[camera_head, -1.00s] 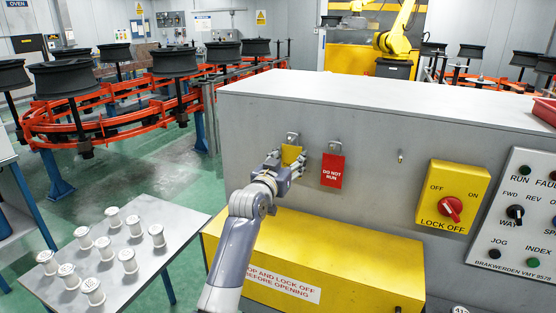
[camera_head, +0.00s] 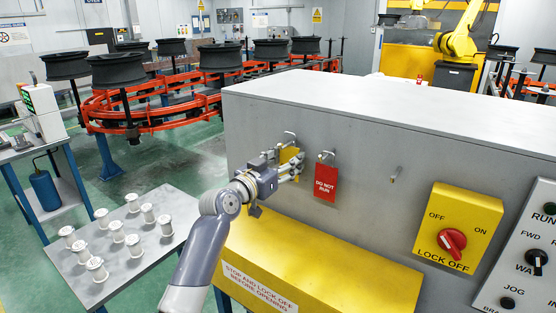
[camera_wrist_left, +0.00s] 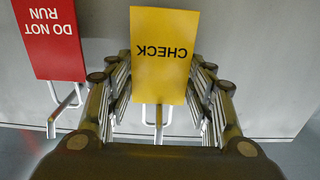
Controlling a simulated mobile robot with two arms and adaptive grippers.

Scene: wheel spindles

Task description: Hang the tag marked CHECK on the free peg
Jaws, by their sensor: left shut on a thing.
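The yellow tag marked CHECK (camera_head: 287,161) is at the left peg (camera_head: 290,139) on the grey cabinet front. In the left wrist view the tag (camera_wrist_left: 163,58) appears upside down, with a metal wire or peg by its top end. My left gripper (camera_head: 295,168) is shut on the tag, fingers at both its sides. A red DO NOT RUN tag (camera_head: 325,183) hangs on the peg just to the right; it also shows in the left wrist view (camera_wrist_left: 50,38). The free peg (camera_head: 396,174) sticks out bare further right. My right gripper is out of view.
A yellow lock-off box (camera_head: 457,228) with a red knob and a control panel (camera_head: 520,265) are on the cabinet's right. A yellow cover (camera_head: 330,265) juts out below the pegs. A table (camera_head: 165,260) with several white spools stands at left.

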